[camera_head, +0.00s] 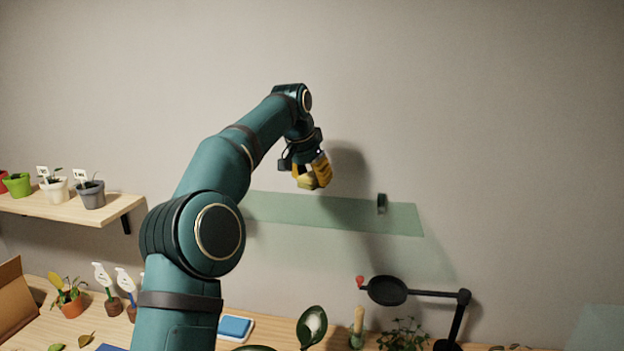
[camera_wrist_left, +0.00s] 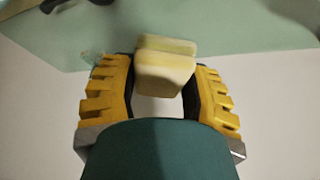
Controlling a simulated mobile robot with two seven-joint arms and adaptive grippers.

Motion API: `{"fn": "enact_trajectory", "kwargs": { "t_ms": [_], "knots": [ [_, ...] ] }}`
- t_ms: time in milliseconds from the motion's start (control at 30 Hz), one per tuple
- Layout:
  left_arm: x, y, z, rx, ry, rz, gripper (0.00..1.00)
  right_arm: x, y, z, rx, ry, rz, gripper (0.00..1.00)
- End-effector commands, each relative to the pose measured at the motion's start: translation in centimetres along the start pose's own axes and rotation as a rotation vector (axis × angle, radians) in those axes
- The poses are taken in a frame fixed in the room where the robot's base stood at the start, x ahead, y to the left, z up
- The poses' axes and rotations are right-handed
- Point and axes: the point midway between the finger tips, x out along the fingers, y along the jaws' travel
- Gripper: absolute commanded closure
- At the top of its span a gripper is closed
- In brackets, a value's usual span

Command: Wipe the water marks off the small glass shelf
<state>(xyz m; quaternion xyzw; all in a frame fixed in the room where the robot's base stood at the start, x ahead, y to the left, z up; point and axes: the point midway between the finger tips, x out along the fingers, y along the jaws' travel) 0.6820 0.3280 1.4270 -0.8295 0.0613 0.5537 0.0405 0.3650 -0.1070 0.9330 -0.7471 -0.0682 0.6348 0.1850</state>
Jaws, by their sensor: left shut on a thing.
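In the left wrist view the shelf (camera_wrist_left: 235,35) fills the top. A faint roundish mark (camera_wrist_left: 90,57) shows on it beside the left finger. My left gripper (camera_head: 313,178) is above the shelf in the head view. In the wrist view its yellow fingers are shut on a pale yellow sponge-like block (camera_wrist_left: 165,72). The block overlaps the shelf; I cannot tell whether they touch. My right gripper is not in view.
A wooden wall shelf (camera_head: 115,209) with several small pots stands at left. Below, the table holds a blue pad (camera_head: 235,327) on a white tray, plants, and a black jointed arm with a round head (camera_head: 388,290). The wall above the glass shelf is bare.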

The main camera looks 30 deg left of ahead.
Motion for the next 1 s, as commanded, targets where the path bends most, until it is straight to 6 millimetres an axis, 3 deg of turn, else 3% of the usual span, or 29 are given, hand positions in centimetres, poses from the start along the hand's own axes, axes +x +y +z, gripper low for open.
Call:
{"fn": "enact_trajectory", "kwargs": {
  "t_ms": [500, 1000],
  "knots": [
    [-2.7, 0.0, -1.1, 0.000, 0.002, 0.000, 0.79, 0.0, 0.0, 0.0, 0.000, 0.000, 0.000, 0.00],
    [-2.8, 0.0, -1.1, 0.000, 0.001, 0.000, 0.79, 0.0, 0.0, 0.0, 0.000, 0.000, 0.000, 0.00]
  ]
}}
